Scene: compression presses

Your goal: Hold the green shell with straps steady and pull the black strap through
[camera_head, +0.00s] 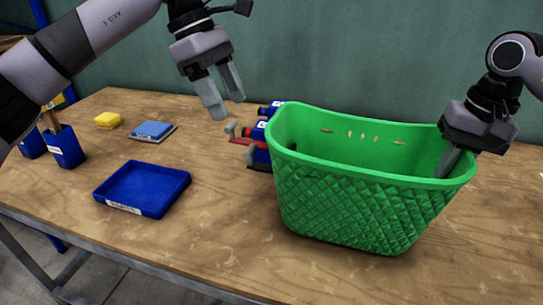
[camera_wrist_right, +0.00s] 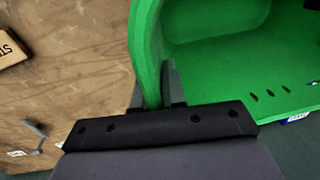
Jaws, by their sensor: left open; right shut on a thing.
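The green shell (camera_head: 350,199) is a basket-like tub with a quilted outer wall and small slots in its back wall. It stands upright on the table. My right gripper (camera_head: 449,164) is shut on the shell's rim at its right end. In the right wrist view the rim of the shell (camera_wrist_right: 146,45) runs between the fingers of my right gripper (camera_wrist_right: 154,95). My left gripper (camera_head: 224,103) is open and empty, in the air to the left of the shell and above the table. I cannot make out a black strap in either view.
Several blue clamp-like devices (camera_head: 259,132) stand close to the shell's left side. The table (camera_head: 215,220) is clear in front of the shell.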

